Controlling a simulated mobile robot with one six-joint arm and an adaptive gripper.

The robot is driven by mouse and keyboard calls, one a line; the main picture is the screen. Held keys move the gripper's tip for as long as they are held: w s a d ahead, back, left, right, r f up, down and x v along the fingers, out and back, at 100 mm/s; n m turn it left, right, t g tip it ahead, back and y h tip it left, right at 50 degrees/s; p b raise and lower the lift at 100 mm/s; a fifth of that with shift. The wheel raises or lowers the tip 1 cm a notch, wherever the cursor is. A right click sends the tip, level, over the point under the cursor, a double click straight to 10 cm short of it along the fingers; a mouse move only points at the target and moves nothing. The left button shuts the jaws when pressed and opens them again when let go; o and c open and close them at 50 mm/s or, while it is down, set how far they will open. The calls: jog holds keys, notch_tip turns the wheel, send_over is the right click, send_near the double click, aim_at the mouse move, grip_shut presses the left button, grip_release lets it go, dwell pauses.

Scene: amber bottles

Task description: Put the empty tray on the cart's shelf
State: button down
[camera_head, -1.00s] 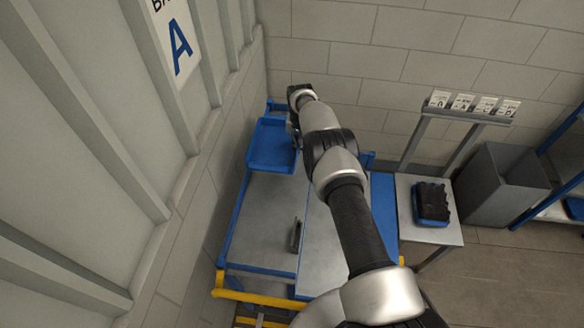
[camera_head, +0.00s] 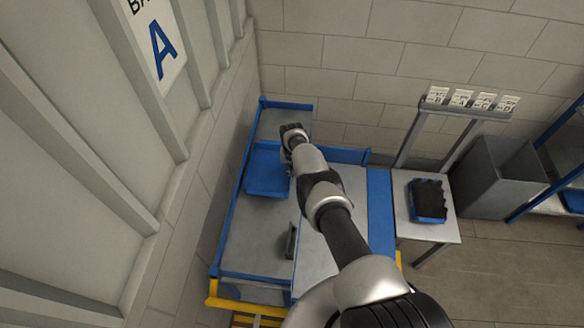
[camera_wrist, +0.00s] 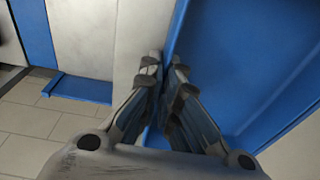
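The empty blue tray (camera_head: 267,173) is at the far left part of a grey, blue-edged surface (camera_head: 255,245); whether it rests on it or hangs just above, I cannot tell. My gripper (camera_head: 291,150) is at the tray's right side. In the wrist view, the tray (camera_wrist: 245,60) fills the right side, and my gripper (camera_wrist: 162,75) has its fingers close together on the tray's near wall, one on each side. The tray's inside shows bare blue. The fingertips are hidden by my arm in the head view. I cannot tell which level is the cart's shelf.
A dark upright handle-like piece (camera_head: 291,241) stands mid-surface. A yellow bar (camera_head: 245,304) runs along the near edge. A side table (camera_head: 425,231) at right holds a blue tray with dark contents (camera_head: 429,199). A grey bin (camera_head: 498,178) stands beyond. A wall closes the left side.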

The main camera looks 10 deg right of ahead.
jog(key=shift+s+a+r, duration=0.1)
jog(key=shift+s+r, duration=0.05)
jog(key=shift+s, duration=0.2)
jog(key=c, duration=2.2)
grip_release()
jog(key=shift+w+f, duration=0.1)
jog(key=shift+f, duration=0.2)
jog(key=o, duration=0.4)
jog(key=shift+r, duration=0.1)
